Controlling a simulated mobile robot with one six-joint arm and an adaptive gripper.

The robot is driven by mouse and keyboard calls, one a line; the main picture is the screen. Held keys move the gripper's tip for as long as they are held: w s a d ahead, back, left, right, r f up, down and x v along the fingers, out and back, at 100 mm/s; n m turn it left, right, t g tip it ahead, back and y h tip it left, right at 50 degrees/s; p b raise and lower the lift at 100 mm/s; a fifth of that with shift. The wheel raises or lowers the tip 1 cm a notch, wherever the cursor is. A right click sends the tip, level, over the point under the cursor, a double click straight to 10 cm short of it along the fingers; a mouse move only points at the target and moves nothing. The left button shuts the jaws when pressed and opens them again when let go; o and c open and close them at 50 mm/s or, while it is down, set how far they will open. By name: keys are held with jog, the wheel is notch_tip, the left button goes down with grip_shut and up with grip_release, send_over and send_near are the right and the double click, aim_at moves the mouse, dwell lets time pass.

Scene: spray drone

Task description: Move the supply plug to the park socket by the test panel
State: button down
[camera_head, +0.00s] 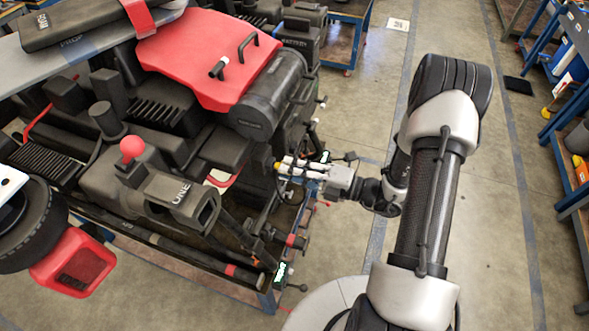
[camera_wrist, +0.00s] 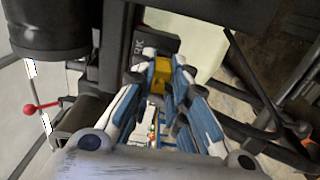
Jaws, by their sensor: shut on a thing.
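My gripper (camera_head: 284,165) reaches in from the right to the side of the dark drone in the head view. In the wrist view its blue-and-white fingers (camera_wrist: 158,70) are closed around a small yellow piece (camera_wrist: 158,77), which appears to be the supply plug. A yellow tip (camera_head: 277,166) also shows at the fingers in the head view. Just beyond the plug is a black plate (camera_wrist: 152,45) with partly hidden letters, apparently ending in "RK". The socket is hidden behind the fingers and plug, so I cannot tell whether the plug is seated or apart from it.
The drone's red cover (camera_head: 205,55), a red knob (camera_head: 132,149) and dark bars crowd the left. A red-tipped lever (camera_wrist: 35,108) and a black cylinder (camera_wrist: 48,25) lie left of the fingers. Dark cables run at right. Open floor (camera_head: 490,220) lies right of my arm.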

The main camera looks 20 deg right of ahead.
jog(key=shift+x, duration=0.85)
jog(key=c, duration=1.5)
grip_release()
jog(key=v, duration=1.2)
